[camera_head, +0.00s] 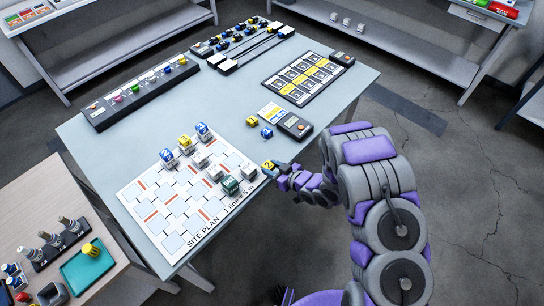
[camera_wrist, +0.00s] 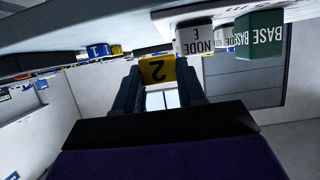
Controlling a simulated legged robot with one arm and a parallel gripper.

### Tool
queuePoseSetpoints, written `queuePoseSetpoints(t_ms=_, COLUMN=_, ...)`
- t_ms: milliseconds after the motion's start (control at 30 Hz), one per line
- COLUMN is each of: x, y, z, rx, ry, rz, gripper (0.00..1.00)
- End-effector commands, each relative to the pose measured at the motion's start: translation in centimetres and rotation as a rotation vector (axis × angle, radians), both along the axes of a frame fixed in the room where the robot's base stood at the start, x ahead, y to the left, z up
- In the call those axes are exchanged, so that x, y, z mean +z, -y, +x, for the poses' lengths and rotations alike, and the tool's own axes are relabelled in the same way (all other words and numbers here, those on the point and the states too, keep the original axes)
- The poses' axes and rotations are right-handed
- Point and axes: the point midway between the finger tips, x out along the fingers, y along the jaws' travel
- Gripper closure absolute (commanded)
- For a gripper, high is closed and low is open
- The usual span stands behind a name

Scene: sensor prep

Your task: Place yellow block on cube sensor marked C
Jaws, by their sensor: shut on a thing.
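My gripper (camera_head: 273,170) is shut on a yellow block (camera_head: 267,165) marked 2, at the right edge of the site plan. In the wrist view the yellow block (camera_wrist: 157,69) sits between the fingers of my gripper (camera_wrist: 158,92). A white cube marked NODE, its letter apparently E (camera_wrist: 195,40), is close beside the block there. In the head view several white cube sensors, such as one in the middle (camera_head: 201,159) and one near the block (camera_head: 248,172), stand on the plan. Their letters are too small to read, so I cannot tell which is C.
The site plan (camera_head: 150,212) also bears a green BASE cube (camera_head: 230,184). Three cubes at its back carry blue or yellow blocks, including one yellow (camera_head: 185,141). A loose yellow block (camera_head: 252,121) and blue block (camera_head: 267,132) lie behind my gripper, near a handheld device (camera_head: 294,125).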

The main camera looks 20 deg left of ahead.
Motion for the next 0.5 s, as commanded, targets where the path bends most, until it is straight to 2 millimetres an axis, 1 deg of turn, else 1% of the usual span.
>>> queuePoseSetpoints(t_ms=33, x=0.0, y=-0.4, z=1.2, rx=-0.003, ry=0.007, rz=0.006, gripper=0.9)
queuePoseSetpoints(t_ms=200, x=-0.4, y=-1.6, z=4.2, rx=-0.001, ry=0.005, rz=0.005, gripper=0.9)
queuePoseSetpoints(t_ms=333, x=-0.7, y=-2.1, z=5.7, rx=-0.001, ry=0.002, rz=0.001, gripper=0.9)
queuePoseSetpoints(t_ms=500, x=-0.6, y=-2.4, z=6.6, rx=0.0, ry=0.002, rz=0.004, gripper=0.9)
